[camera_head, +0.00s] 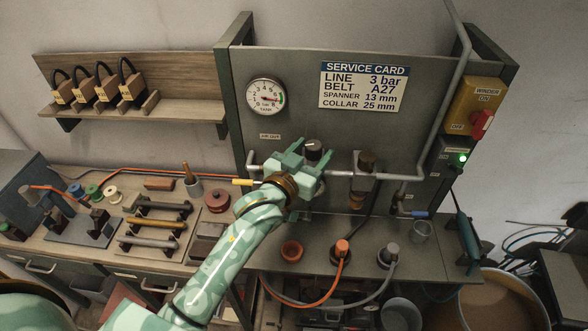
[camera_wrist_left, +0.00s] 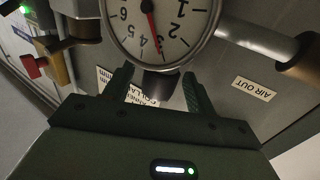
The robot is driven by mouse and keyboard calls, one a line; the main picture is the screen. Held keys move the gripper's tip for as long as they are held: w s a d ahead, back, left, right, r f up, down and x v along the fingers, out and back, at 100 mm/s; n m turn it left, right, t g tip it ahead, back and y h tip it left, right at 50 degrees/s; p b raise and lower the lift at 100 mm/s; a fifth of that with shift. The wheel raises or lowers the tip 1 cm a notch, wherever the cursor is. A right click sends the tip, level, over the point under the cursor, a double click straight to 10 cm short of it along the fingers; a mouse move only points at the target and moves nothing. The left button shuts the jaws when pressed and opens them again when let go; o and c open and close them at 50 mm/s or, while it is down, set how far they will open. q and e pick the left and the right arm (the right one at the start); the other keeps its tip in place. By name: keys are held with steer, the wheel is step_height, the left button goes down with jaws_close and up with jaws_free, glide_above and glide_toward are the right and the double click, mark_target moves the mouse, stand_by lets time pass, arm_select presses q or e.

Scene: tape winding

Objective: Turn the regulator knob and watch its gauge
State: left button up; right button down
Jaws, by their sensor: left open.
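The dark regulator knob (camera_head: 314,148) sits on the pipe run of the grey panel. My left gripper (camera_head: 302,158) is at the knob with its jaws open. In the left wrist view, the knob (camera_wrist_left: 160,84) is between the two spread fingers of the left gripper (camera_wrist_left: 155,88); contact cannot be told. A white gauge (camera_wrist_left: 160,22) fills the top of that view upside down, its red needle close to 3. My arm and gripper hide it in the head view. A second round gauge (camera_head: 266,96) is higher on the panel. My right gripper is not in view.
A service card (camera_head: 362,87) reads LINE 3 bar. A yellow box (camera_head: 475,107) with a red switch (camera_head: 481,123) and a green lamp (camera_head: 462,158) are on the right. Pipes (camera_head: 400,177) flank the knob. Spools, tool bars and hose ends crowd the bench below.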

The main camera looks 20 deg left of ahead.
arm_select(q)
steer(key=s+a+b, duration=0.1)
steer(key=s+a, duration=0.2)
steer(key=s, duration=1.2)
steer(key=shift+b, duration=0.3)
stand_by(0.7)
